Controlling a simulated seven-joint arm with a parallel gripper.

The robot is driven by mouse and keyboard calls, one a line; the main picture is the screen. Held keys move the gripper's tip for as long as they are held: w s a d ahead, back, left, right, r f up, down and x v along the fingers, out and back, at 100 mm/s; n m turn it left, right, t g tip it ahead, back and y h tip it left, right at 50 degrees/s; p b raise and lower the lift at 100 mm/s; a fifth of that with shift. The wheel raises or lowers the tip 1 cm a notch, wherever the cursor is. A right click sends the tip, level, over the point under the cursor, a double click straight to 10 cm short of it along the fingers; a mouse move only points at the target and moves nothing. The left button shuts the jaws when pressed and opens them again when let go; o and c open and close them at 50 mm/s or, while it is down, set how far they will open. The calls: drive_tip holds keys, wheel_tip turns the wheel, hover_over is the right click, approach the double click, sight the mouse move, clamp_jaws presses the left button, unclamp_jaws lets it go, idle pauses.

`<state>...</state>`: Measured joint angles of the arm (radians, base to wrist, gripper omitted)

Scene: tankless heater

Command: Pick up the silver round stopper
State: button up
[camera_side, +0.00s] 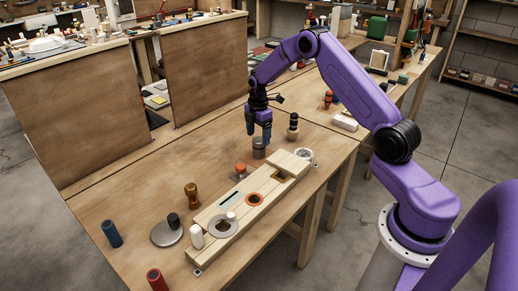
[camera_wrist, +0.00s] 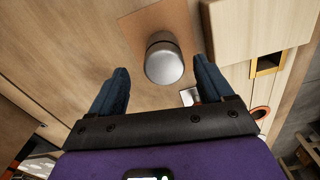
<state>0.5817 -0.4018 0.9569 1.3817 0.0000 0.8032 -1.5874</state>
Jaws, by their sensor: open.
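The silver round stopper (camera_side: 259,148) is a short grey cylinder standing upright on the table, behind the wooden block fixture. In the wrist view, the stopper (camera_wrist: 164,62) shows its shiny round top on a brown patch. My gripper (camera_side: 259,136) is directly above the stopper, pointing down. In the wrist view, the blue fingers of my gripper (camera_wrist: 160,66) are spread on either side of the stopper, with a gap on both sides. It is open and empty. I cannot tell exactly how far the tips are above the stopper.
The long wooden fixture (camera_side: 207,234) with several cut-outs lies in front. An orange-topped knob (camera_side: 240,170) stands near the stopper on the left, and a dark-and-tan peg (camera_side: 292,127) stands behind right. Table space left of the stopper is clear.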

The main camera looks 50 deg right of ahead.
sight(259, 149)
drive_tip(key=shift+s+a+f, duration=0.1)
drive_tip(key=shift+s+f, duration=0.05)
drive_tip(key=shift+f, duration=1.45)
drive_tip(key=shift+s+a+f, duration=0.1)
drive_tip(key=shift+f, duration=1.5)
drive_tip(key=shift+c, duration=0.3)
drive_tip(key=c, duration=1.3)
